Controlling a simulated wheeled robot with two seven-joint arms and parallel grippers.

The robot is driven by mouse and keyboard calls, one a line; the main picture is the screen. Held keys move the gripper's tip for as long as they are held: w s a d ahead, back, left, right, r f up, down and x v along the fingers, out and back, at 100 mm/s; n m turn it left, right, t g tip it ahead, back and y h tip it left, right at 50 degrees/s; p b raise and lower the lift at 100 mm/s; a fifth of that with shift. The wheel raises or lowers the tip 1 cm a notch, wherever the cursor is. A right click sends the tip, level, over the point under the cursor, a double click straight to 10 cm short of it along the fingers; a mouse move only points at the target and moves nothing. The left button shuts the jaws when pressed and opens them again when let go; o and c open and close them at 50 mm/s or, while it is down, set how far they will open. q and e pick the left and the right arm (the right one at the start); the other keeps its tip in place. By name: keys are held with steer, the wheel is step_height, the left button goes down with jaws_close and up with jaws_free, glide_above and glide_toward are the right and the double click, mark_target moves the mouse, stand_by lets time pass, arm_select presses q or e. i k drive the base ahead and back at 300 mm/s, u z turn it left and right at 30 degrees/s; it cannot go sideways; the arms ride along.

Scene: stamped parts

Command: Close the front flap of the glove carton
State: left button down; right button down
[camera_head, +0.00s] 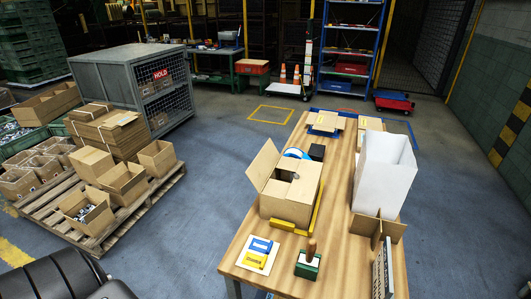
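A brown cardboard carton (288,209), which I take to be the glove carton, sits on the wooden table in the middle of the view. Its left flap (264,164) stands up, tilted outward to the left. Other top panels lie roughly flat, with a dark gap between them showing part of the inside. I cannot tell surely which edge holds the front flap, or what is inside. Neither of my grippers shows in this view.
Yellow bars (317,207) edge the carton's right and front. A tall white box (384,172) stands to its right. In front lie a white board (246,262) with blue and yellow pieces and a green block (307,268) with a wooden handle. The table's left front (243,228) is bare.

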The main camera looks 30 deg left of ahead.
mark_target(260, 170)
steer(key=k, duration=0.55)
steer(key=u, duration=0.6)
steer(key=i, duration=1.25)
steer(key=z, duration=0.25)
